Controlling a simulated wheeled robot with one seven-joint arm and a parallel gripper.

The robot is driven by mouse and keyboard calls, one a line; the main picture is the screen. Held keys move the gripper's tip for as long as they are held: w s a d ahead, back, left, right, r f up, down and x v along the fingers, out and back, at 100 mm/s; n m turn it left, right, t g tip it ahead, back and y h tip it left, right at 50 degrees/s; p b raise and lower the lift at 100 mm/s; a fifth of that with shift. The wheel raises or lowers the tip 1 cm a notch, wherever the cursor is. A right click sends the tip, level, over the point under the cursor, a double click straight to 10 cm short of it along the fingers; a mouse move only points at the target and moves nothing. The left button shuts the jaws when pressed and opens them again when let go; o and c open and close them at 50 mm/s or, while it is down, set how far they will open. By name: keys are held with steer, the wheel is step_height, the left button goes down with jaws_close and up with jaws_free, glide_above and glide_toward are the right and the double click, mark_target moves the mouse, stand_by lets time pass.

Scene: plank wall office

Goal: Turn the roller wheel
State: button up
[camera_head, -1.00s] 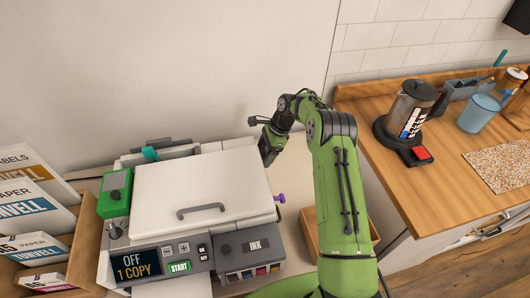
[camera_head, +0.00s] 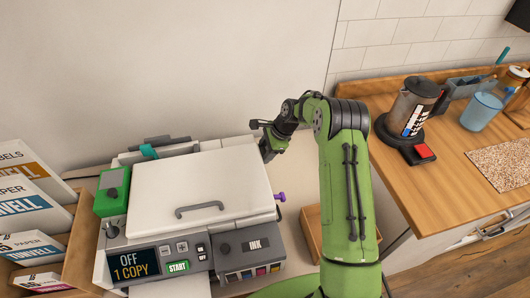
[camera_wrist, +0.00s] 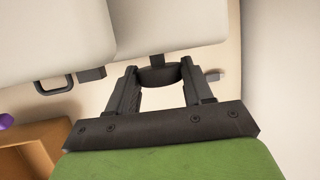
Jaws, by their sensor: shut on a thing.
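The roller wheel (camera_wrist: 158,76) is a dark round knob on a short stem at the side of the white copier (camera_head: 205,182). In the wrist view it sits between the two dark fingers of my gripper (camera_wrist: 159,84), which are shut on it. In the head view my gripper (camera_head: 267,152) is low at the copier's back right corner, and the wheel is hidden there. The copier lid is down, and its display (camera_head: 137,265) reads "OFF 1 COPY".
A purple lever (camera_head: 281,197) sticks out of the copier's right side. An open cardboard box (camera_head: 313,230) stands right of it. A wooden counter (camera_head: 440,180) with a coffee press (camera_head: 408,110) is farther right. Boxed paper packs (camera_head: 30,210) stand at left.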

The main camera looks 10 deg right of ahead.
steer(key=t+b, duration=0.1)
steer(key=b, duration=0.1)
steer(key=t+b, duration=0.1)
steer(key=b, duration=0.1)
steer(key=t+b, duration=0.2)
steer(key=shift+s+f+n, duration=0.25)
steer(key=shift+f+n, duration=0.05)
steer(key=shift+n, duration=0.1)
steer(key=shift+t+b, duration=0.6)
steer(key=shift+b, duration=0.25)
steer(key=shift+r, duration=0.15)
steer(key=o, duration=1)
steer(key=shift+s, duration=0.1)
steer(key=p+v, duration=0.3)
steer(key=v, duration=1.2)
steer(key=shift+s+d+r, duration=0.15)
steer(key=shift+s+d, duration=0.1)
steer(key=shift+s, duration=0.05)
